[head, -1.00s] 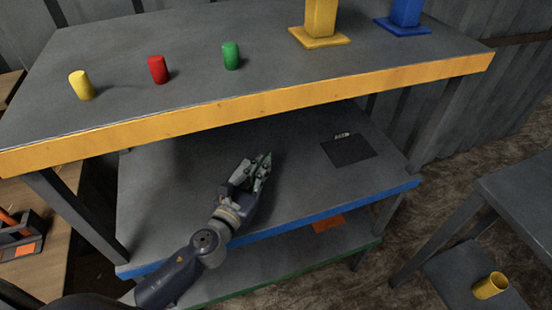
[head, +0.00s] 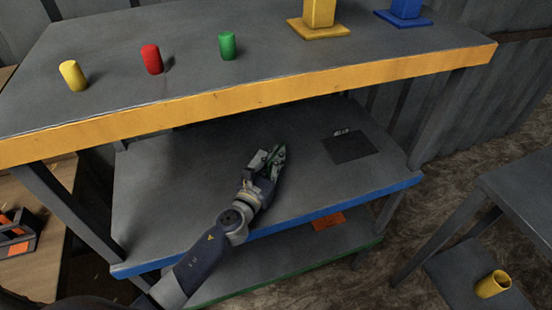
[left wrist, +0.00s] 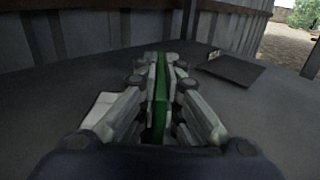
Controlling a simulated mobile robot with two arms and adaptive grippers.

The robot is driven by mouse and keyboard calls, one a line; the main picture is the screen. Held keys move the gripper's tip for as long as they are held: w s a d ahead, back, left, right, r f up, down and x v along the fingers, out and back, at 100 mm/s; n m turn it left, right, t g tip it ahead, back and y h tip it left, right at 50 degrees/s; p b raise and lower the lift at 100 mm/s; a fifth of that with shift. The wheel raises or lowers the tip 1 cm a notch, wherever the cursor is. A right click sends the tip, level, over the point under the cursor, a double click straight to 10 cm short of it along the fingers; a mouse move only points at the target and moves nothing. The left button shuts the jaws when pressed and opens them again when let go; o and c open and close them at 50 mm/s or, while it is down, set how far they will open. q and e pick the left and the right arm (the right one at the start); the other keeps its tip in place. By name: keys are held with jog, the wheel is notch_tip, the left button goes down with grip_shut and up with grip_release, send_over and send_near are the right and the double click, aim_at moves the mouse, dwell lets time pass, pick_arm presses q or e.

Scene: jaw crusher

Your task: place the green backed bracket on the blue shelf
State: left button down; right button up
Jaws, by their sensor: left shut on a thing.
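The blue shelf (head: 180,200) is the grey middle shelf with a blue front edge. My left gripper (head: 274,158) is over this shelf, left of a dark square mat. It is shut on the green backed bracket (head: 280,150), of which only a thin green strip shows between the fingers. In the left wrist view the green bracket (left wrist: 160,100) stands on edge between the finger pads of my left gripper (left wrist: 160,75). I cannot tell whether the bracket touches the shelf. My right gripper is not in view.
The dark mat (head: 349,148) with a small pale label lies at the shelf's right. The yellow-edged top shelf (head: 250,98) overhangs the back, carrying yellow, red and green cylinders and two pedestals. The lower shelf has a green edge (head: 290,275). The blue shelf's left part is clear.

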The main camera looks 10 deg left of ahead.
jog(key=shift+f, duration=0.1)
pick_arm(q)
jog(key=c, duration=1.8)
grip_release()
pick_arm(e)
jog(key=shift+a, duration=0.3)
pick_arm(q)
jog(key=shift+s, duration=0.2)
jog(key=s, duration=0.3)
jog(key=s+a+b, duration=0.1)
jog(key=s, duration=0.3)
jog(key=s+a, duration=0.1)
jog(key=s, duration=0.2)
jog(key=shift+s+b, duration=0.15)
jog(key=shift+b, duration=0.2)
jog(key=shift+s+a, duration=0.15)
jog(key=shift+s, duration=0.45)
jog(key=shift+r, duration=0.1)
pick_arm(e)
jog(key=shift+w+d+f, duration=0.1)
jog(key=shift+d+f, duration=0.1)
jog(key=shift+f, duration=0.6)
